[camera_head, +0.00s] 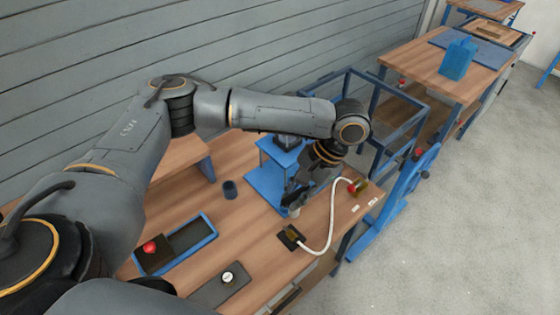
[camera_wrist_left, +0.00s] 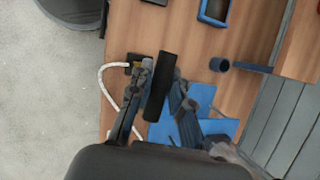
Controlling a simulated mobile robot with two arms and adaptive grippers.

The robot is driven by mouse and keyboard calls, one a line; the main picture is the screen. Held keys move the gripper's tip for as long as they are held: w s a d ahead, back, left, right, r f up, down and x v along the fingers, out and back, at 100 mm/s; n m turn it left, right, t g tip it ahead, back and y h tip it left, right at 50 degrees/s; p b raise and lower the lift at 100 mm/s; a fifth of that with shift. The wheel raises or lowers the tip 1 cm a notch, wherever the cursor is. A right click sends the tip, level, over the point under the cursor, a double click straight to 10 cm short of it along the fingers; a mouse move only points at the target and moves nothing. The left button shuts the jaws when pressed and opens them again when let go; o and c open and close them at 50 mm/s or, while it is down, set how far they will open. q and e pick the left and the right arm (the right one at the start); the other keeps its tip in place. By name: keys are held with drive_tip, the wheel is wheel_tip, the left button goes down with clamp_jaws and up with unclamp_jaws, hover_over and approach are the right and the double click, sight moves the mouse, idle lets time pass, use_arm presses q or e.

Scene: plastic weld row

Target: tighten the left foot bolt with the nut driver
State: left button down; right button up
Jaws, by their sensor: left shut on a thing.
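My left gripper (camera_head: 298,192) reaches over the bench beside the front edge of a blue base plate (camera_head: 263,186). In the left wrist view, its two fingers (camera_wrist_left: 163,78) are closed on a long dark handle, which I take for the nut driver (camera_wrist_left: 158,90). The blue plate (camera_wrist_left: 216,126) lies below and to the right of the handle there. A blue stand (camera_head: 277,152) rises from the plate, partly behind my arm. The left foot bolt cannot be made out, and I cannot tell whether the driver touches it. My right gripper is not in view.
A blue cup (camera_head: 230,189) stands left of the plate. A blue-rimmed tray (camera_head: 207,238) and a grey panel with a white knob (camera_head: 228,278) lie nearer. A white hose (camera_head: 331,215) loops near the bench's right edge from a black block (camera_head: 290,237). A blue frame stands behind.

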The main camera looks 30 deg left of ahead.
use_arm(q)
drive_tip(key=w+a+f+m+t+y+p, duration=0.1)
drive_tip(key=w+a+f+m+t+p, duration=0.2)
drive_tip(key=w+a+f+m, duration=0.4)
wheel_tip(320, 180, down, 3)
drive_tip(key=w+m+t, duration=0.1)
drive_tip(key=w+m, duration=0.1)
drive_tip(key=m, duration=0.2)
drive_tip(key=shift+a+f+m, duration=0.15)
drive_tip(key=shift+f+m, duration=0.05)
drive_tip(key=shift+m, duration=0.1)
idle(0.3)
idle(0.6)
drive_tip(key=shift+p, duration=0.55)
drive_tip(key=shift+p, duration=0.4)
drive_tip(key=shift+f, duration=0.15)
idle(0.5)
